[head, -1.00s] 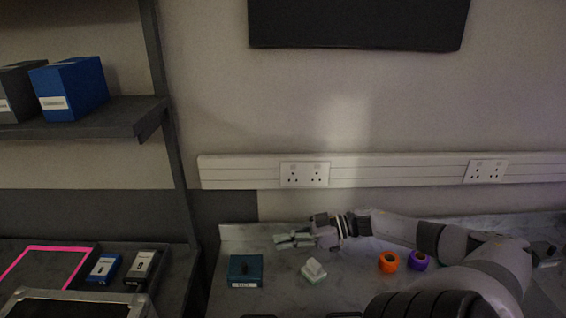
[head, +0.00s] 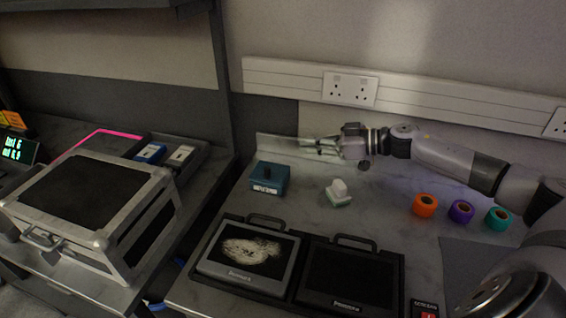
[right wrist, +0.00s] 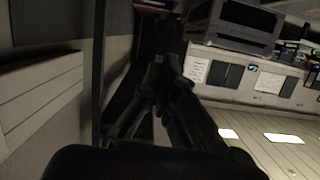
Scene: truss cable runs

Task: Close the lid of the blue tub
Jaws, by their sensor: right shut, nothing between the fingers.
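No tub with a lid shows clearly. A small blue piece (head: 156,308) shows low in the gap between the two benches in the head view; most of it is hidden, and I cannot tell whether it is the tub. A teal-blue box (head: 269,178) with a white label sits on the right bench. My right gripper (head: 312,146) is shut and empty, above the back of that bench, to the right of and behind the teal box. Its dark fingers (right wrist: 150,98) also show in the right wrist view. My left gripper is not in view.
A silver-edged case (head: 85,205) stands on the left bench. Two dark tablet-like devices (head: 245,252) (head: 350,275) lie at the right bench's front. A white object (head: 338,192) and orange (head: 425,205), purple (head: 461,211) and teal (head: 498,218) rolls stand behind them.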

